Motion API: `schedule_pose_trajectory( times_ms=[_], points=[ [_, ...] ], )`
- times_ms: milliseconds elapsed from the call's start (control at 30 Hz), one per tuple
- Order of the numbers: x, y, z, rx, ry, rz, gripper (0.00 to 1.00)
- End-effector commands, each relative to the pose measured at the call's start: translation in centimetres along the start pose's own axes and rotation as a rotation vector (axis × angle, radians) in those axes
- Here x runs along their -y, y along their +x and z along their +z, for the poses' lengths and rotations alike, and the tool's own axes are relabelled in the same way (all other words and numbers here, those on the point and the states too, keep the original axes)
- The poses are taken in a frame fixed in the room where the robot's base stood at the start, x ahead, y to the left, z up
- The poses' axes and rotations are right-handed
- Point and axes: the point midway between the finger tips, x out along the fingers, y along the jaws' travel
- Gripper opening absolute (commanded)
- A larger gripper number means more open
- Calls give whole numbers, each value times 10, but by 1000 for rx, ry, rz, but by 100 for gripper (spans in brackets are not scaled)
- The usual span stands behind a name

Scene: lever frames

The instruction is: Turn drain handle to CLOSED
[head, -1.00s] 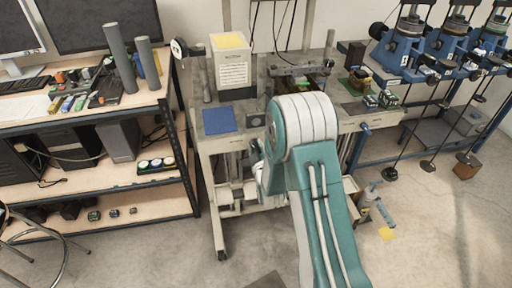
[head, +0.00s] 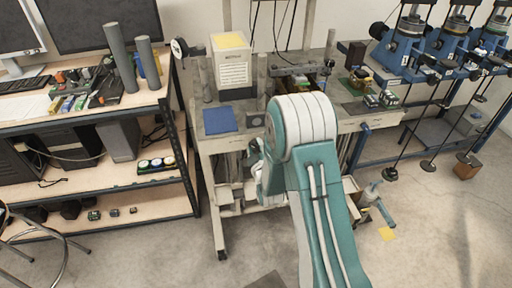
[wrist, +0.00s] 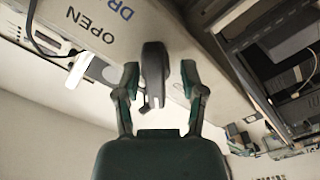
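In the wrist view a dark handle (wrist: 153,68) hangs down from a pale panel (wrist: 120,22) with the printed words "OPEN" and "DR…", the second cut off by the frame edge. My gripper (wrist: 159,78) is open, with one finger on each side of the handle. The left finger is close to the handle; a clear gap shows at the right finger. I cannot tell whether the left finger touches it. In the head view my teal and white arm covers my gripper and the handle in front of the grey workbench (head: 220,143).
A shelf unit (head: 165,195) with computers and small items stands left of the workbench. A blue pad (head: 220,119) and a white box (head: 232,62) sit on the workbench. Blue machines (head: 405,52) stand at the right.

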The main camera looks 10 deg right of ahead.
Motion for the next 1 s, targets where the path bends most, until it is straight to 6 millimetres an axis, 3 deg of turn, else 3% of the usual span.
schedule_pose_trajectory(
  times_ms=[367,467,800,1000],
  points=[
    [-2,-5,0,2,1,4,57],
    [-2,-18,0,3,1,4,57],
    [1,-88,0,4,0,0,57],
    [2,-114,0,2,0,2,57]
  ],
)
